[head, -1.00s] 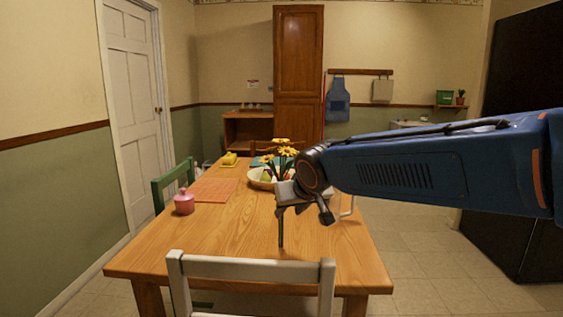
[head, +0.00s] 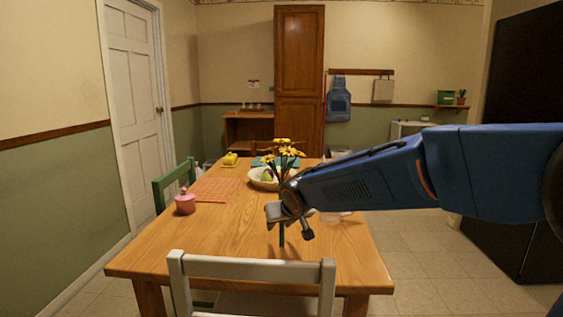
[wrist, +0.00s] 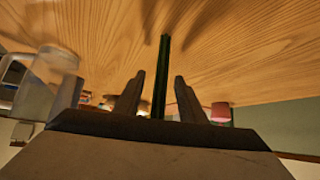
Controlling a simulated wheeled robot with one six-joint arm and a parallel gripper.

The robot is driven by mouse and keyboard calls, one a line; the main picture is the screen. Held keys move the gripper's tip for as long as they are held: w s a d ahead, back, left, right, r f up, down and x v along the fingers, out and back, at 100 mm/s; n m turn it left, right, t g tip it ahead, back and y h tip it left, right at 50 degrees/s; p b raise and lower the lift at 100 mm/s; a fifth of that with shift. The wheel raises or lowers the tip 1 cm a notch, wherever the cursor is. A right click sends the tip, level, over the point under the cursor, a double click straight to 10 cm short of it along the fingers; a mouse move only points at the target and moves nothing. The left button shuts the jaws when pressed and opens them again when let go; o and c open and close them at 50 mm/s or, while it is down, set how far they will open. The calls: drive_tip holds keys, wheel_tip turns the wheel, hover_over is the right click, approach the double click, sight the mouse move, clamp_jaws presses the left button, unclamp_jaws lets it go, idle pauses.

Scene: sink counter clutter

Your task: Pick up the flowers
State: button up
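The flowers (head: 285,150), yellow blooms on a long green stem, stand upright on the wooden table in the head view. The blooms show above my gripper (head: 276,212) and the lower stem shows below it; my gripper and arm hide the middle. In the wrist view, the dark green stem (wrist: 161,75) appears in the gap between the two fingers of my gripper (wrist: 156,82). The fingers are apart, with visible space on each side of the stem. I cannot tell how deep between the fingers it sits.
A white chair (head: 250,270) stands at the near edge. The table's front left is clear.

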drive_tip(key=shift+x, duration=0.8)
clamp_jaws()
